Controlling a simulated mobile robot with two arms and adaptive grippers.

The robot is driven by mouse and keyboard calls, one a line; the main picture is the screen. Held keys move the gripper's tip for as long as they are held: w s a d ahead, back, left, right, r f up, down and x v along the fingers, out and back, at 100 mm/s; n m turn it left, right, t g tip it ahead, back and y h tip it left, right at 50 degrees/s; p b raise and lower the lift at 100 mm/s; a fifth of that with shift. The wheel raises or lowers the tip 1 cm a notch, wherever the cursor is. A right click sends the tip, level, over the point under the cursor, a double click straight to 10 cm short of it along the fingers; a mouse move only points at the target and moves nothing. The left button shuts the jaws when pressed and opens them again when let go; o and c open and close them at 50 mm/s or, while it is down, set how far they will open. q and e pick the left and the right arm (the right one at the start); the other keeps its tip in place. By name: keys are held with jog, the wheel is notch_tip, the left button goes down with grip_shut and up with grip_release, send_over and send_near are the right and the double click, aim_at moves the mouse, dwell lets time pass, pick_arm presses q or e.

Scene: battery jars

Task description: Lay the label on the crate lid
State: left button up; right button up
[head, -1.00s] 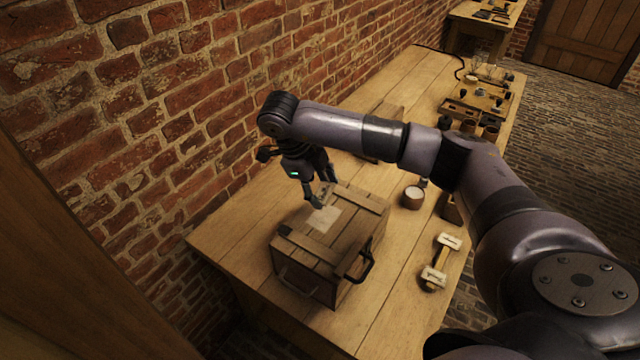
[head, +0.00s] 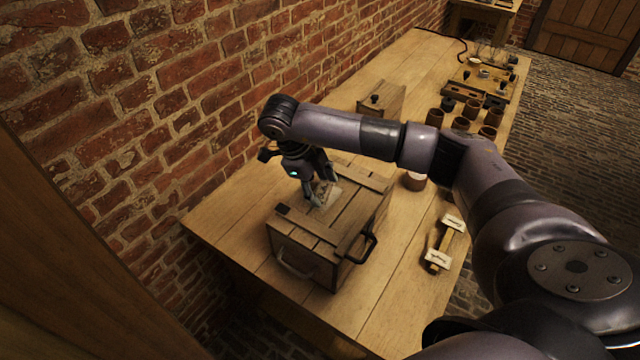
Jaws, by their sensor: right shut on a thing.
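The wooden crate (head: 345,262) stands on the workbench, with a slatted lid (head: 357,199) and metal handles on its sides. A pale label (head: 326,194) with dark marks is at the far left part of the lid. My right gripper (head: 316,199) is over that part of the lid and is shut on the label. The label looks tilted, with its near edge at or close to the lid; I cannot tell whether it touches. The fingers hide part of the label. My left gripper is not in view.
A wooden holder with pale tags (head: 438,257) lies right of the crate. A small round pot (head: 414,181) is partly behind my arm. Several brown jars (head: 462,123) and a tray (head: 482,84) are farther back. A brick wall borders the bench on the left.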

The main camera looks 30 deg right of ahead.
jog(key=o, duration=0.8)
jog(key=v, duration=1.2)
jog(key=shift+f, duration=0.1)
